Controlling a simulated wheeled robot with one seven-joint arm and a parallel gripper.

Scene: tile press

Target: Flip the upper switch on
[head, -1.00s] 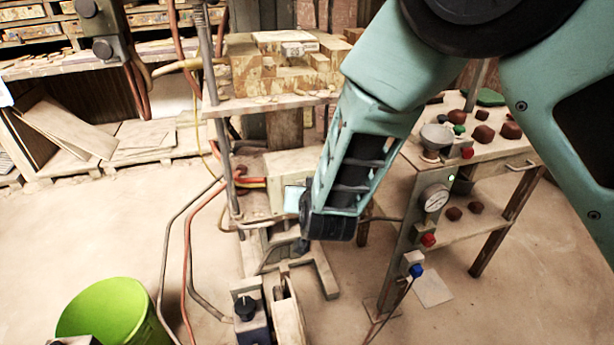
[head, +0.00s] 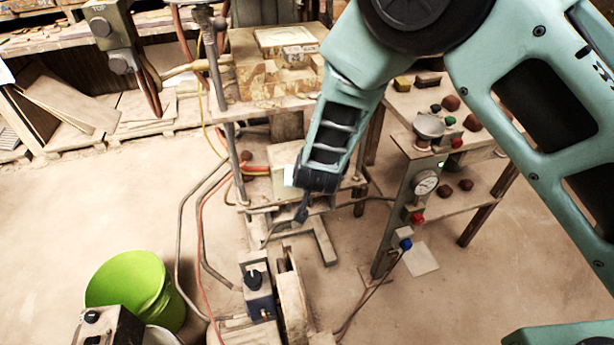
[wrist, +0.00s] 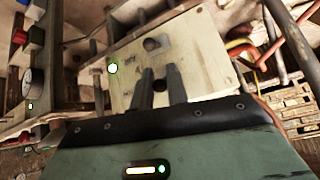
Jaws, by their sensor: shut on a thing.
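In the wrist view a pale panel (wrist: 190,55) carries two dark switches and a lit green lamp (wrist: 112,68). This view looks upside down, with the blue and red buttons above the gauge, so the switch nearer my gripper is the upper switch (wrist: 160,86). The two dark fingers of my gripper (wrist: 159,75) stand on either side of it and are shut on it. The fingers partly hide it, and its setting cannot be told. The other switch (wrist: 153,44) is clear of the fingers. In the head view my gripper (head: 302,212) is by the press; the switches are hidden.
A stand with a gauge (head: 424,183), red and blue buttons and a table of lumps is on the right. A green bucket (head: 128,285) stands at lower left. Hoses and pipes (head: 190,230) run beside the press (head: 270,85).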

